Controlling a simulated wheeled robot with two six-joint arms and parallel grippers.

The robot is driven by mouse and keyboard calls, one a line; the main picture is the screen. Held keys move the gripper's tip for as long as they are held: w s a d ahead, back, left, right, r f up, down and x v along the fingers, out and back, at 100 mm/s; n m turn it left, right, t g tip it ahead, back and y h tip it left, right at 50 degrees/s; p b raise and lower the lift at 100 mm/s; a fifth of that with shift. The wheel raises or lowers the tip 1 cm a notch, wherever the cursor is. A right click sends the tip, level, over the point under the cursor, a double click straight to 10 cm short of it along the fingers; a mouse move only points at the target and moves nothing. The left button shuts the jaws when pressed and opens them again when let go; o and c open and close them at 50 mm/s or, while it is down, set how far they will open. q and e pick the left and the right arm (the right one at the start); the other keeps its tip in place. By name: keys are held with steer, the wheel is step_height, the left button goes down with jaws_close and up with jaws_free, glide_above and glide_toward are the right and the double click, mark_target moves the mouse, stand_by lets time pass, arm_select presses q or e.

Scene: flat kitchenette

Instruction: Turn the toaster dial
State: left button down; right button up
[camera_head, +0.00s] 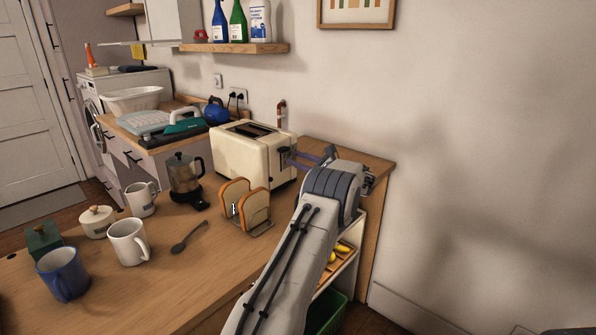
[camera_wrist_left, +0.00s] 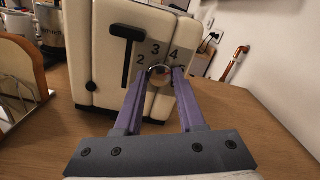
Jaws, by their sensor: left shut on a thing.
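The cream toaster (camera_head: 243,154) stands on the wooden counter (camera_head: 188,271), with two slots on top. In the left wrist view its end panel (camera_wrist_left: 109,75) carries a black lever (camera_wrist_left: 128,50) in a vertical slot and a round dial (camera_wrist_left: 158,76) with numbers around it. My left gripper (camera_head: 288,154) is at the right end of the toaster. In the left wrist view its two purple fingers (camera_wrist_left: 160,81) reach the dial from both sides and are shut on it. The fingers partly cover the dial and some numbers. My right gripper is out of view.
A bread-slice holder (camera_head: 247,207) stands in front of the toaster, left of my left arm. A moka pot (camera_head: 184,174), several mugs, a spoon (camera_head: 189,238) and a sugar bowl (camera_head: 96,221) are farther left. The wall is behind the toaster.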

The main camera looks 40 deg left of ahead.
arm_select(q)
steer(key=n+b, duration=0.5)
steer(key=b, duration=0.1)
steer(key=n+b, duration=0.6)
steer(key=b, duration=0.1)
steer(key=shift+w+f, duration=0.1)
steer(key=shift+f, duration=0.1)
steer(key=shift+r+n+b, duration=0.2)
steer(key=shift+n+b, duration=1.45)
steer(key=shift+n, duration=0.35)
steer(key=c, duration=0.5)
jaws_free()
steer(key=shift+r, duration=0.1)
steer(key=d, duration=1)
steer(key=shift+s+d+b, duration=0.25)
steer(key=shift+s+b, duration=0.1)
steer(key=shift+s, duration=0.1)
